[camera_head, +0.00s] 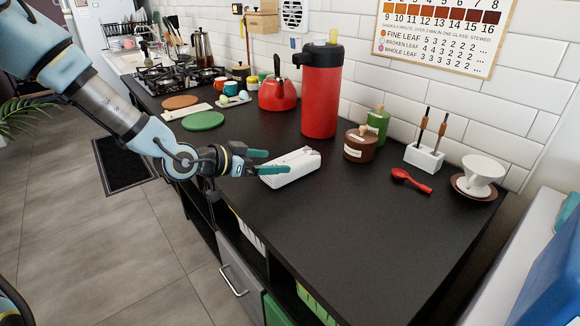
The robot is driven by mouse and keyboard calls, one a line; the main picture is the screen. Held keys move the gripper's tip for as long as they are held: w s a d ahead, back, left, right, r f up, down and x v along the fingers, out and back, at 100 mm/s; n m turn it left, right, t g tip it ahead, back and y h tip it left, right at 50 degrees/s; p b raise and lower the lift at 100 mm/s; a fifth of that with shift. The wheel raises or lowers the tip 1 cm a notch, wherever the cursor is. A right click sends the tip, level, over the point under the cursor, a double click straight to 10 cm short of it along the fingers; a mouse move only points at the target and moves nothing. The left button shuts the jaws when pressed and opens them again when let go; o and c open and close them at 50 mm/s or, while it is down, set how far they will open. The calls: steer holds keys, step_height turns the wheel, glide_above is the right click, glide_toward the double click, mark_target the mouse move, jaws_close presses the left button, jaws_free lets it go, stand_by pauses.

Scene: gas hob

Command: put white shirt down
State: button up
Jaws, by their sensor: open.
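A white folded bundle, which looks like the white shirt (294,170), lies on the black counter (330,235) near its front edge. My gripper (262,161) comes in from the left, just above the counter's edge. Its green fingers are apart and point right, at the left end of the shirt. The near finger overlaps the shirt's left end in the picture; I cannot tell whether it touches. Nothing shows held between the fingers.
Behind the shirt stand a tall red dispenser (320,95), a red kettle (278,93) and a brown jar (360,144). A red spoon (411,181) and a white dripper (481,172) are at right. The counter's front right is clear.

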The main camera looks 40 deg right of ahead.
mark_target(287, 161)
steer(key=p+x, duration=0.1)
steer(key=x, duration=0.3)
steer(key=shift+s+d+f, duration=0.1)
steer(key=shift+s+d, duration=0.05)
steer(key=shift+d, duration=0.2)
steer(key=shift+d+f, duration=0.3)
steer(key=shift+d, duration=0.2)
steer(key=c, duration=1.4)
